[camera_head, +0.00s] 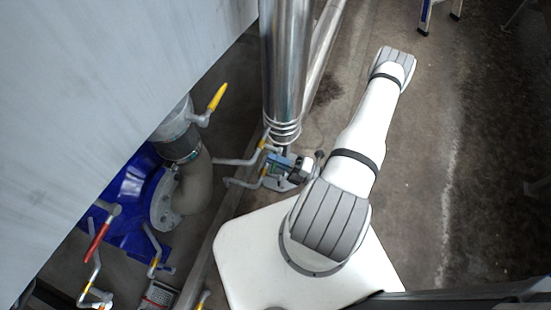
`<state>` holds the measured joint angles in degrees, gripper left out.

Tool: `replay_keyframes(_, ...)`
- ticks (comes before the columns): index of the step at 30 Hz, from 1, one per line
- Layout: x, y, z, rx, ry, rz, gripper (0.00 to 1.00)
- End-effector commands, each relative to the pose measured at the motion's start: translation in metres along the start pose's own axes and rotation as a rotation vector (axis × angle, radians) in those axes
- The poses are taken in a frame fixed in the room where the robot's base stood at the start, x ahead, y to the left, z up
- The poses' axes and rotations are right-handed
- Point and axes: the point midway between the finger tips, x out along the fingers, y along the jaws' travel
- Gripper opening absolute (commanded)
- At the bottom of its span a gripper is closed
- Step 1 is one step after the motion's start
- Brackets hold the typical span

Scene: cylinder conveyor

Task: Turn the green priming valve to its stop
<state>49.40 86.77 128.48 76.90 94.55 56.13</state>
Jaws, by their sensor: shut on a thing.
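No green priming valve can be made out clearly in the head view. A small grey and blue-green fitting (281,162) sits at the foot of the steel column, beside my arm, and is too small to tell what it is. My white arm (362,140) reaches from my base toward the top of the picture, to a grey-capped joint (396,62). The arm beyond that joint and my gripper do not show, so what the gripper is on is hidden.
A shiny steel column (284,65) stands beside my arm. A large grey panel (110,90) covers the left. Below it are a grey hose elbow (190,185), a blue part (130,190), a yellow lever (218,97) and a red lever (98,240).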

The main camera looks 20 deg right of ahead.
Motion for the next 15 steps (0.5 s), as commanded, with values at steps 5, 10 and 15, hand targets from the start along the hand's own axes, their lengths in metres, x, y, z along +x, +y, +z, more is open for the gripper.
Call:
replay_keyframes(5, -0.0007, -0.0013, 0.0021, -0.001, -0.003, -0.002, 0.00)
replay_keyframes(10, -0.0005, -0.0013, 0.0029, -0.003, -0.002, -0.002, 0.00)
replay_keyframes(15, 0.0000, -0.0010, 0.0024, -0.004, 0.000, -0.001, 0.27)
